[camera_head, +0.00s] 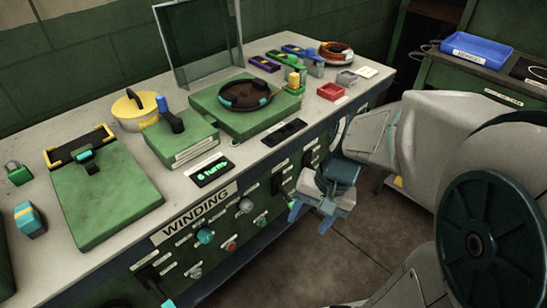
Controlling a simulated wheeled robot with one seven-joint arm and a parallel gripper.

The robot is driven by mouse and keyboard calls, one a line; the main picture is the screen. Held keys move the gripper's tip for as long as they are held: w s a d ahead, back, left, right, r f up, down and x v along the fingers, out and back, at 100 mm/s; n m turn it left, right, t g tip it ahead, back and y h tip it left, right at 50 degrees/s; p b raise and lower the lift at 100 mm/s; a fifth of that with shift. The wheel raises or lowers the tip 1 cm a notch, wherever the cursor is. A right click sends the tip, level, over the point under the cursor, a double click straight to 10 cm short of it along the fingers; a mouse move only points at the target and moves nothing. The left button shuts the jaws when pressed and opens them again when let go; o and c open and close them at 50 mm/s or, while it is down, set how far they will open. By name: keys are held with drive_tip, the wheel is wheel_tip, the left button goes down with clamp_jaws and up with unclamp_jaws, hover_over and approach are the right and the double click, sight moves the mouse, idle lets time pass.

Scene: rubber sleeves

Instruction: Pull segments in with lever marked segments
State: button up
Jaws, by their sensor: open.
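A lever with a blue handle (172,122) stands on a small green box (184,142) on the bench. The box has a pale label on its front, too small to read, so I cannot tell whether this is the lever marked segments. A round dark fixture with teal pieces (245,94) lies on a green base (232,122) to the right of it. My gripper (310,217) is open and empty in front of the bench's front panel. It is well to the right of and below the lever, touching nothing that I can see.
The front panel marked WINDING (197,214) carries several knobs and buttons. A clear upright guard (200,45) stands behind the fixture. A yellow pot (135,108) is at the left. Open floor lies below my gripper.

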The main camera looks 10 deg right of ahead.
drive_tip(key=w+a+f+m+y+b, duration=0.1)
drive_tip(key=w+f+m+y+b, duration=0.3)
drive_tip(key=f, duration=0.6)
drive_tip(key=m+t+y+b, duration=0.5)
drive_tip(key=m+t+b, duration=0.85)
drive_tip(key=m, duration=0.65)
approach(289, 202)
drive_tip(key=shift+m+t+h, duration=0.25)
drive_tip(key=shift+m+h, duration=0.05)
drive_tip(key=x, duration=0.3)
drive_tip(key=b+x, duration=0.1)
drive_tip(key=x, duration=0.3)
drive_tip(key=f+x, duration=0.1)
drive_tip(key=x, duration=0.2)
drive_tip(key=shift+w+b, duration=0.35)
drive_tip(key=shift+b, duration=0.05)
clamp_jaws()
